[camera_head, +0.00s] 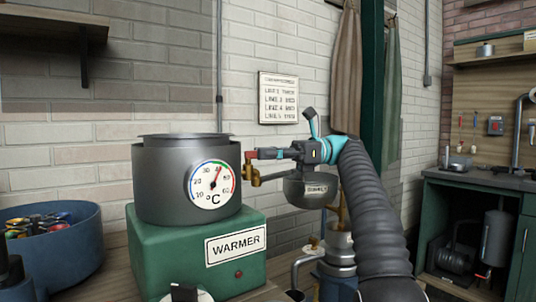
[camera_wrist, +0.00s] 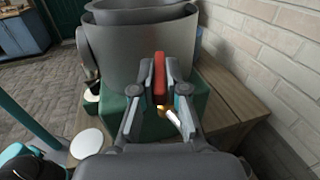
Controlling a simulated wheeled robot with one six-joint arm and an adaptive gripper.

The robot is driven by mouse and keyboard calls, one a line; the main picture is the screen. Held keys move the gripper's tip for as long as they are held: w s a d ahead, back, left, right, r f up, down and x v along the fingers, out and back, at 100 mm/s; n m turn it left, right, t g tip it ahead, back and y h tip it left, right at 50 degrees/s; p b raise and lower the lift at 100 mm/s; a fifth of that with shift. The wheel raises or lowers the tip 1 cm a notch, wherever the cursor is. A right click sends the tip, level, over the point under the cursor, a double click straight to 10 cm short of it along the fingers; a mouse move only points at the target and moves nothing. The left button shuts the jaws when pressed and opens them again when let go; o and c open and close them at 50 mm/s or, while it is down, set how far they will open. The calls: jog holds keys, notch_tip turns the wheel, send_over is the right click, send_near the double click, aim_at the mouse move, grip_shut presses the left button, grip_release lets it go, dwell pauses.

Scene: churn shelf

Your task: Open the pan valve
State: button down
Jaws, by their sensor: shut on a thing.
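The grey metal pan (camera_head: 185,185) stands on the green warmer box (camera_head: 160,252), with a round temperature dial (camera_head: 212,184) on its side. A brass valve (camera_head: 256,177) sticks out from the pan's right side, with a red handle (camera_head: 252,155) above it. My gripper (camera_head: 262,153) reaches in from the right at the handle. In the wrist view the pan (camera_wrist: 140,50) is ahead, and the red handle (camera_wrist: 159,74) stands between the two fingers of my gripper (camera_wrist: 160,80), which are shut on it. A little brass (camera_wrist: 162,108) shows below; the rest of the valve is hidden.
A grey bowl (camera_head: 308,190) hangs below and right of the valve, partly behind my arm. A blue tub (camera_head: 50,245) with colourful items is at left. A brick wall stands close behind, with a printed notice (camera_head: 278,98).

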dwell(0.6)
jog(key=c, duration=1.2)
grip_release()
jog(key=shift+a, duration=0.1)
jog(key=shift+s+m+t, duration=0.2)
jog(key=shift+m+t, duration=0.1)
jog(key=shift+t, duration=0.1)
jog(key=shift+s+m+t+y, duration=0.1)
jog(key=shift+m+t+y, duration=0.2)
jog(key=shift+t, duration=0.2)
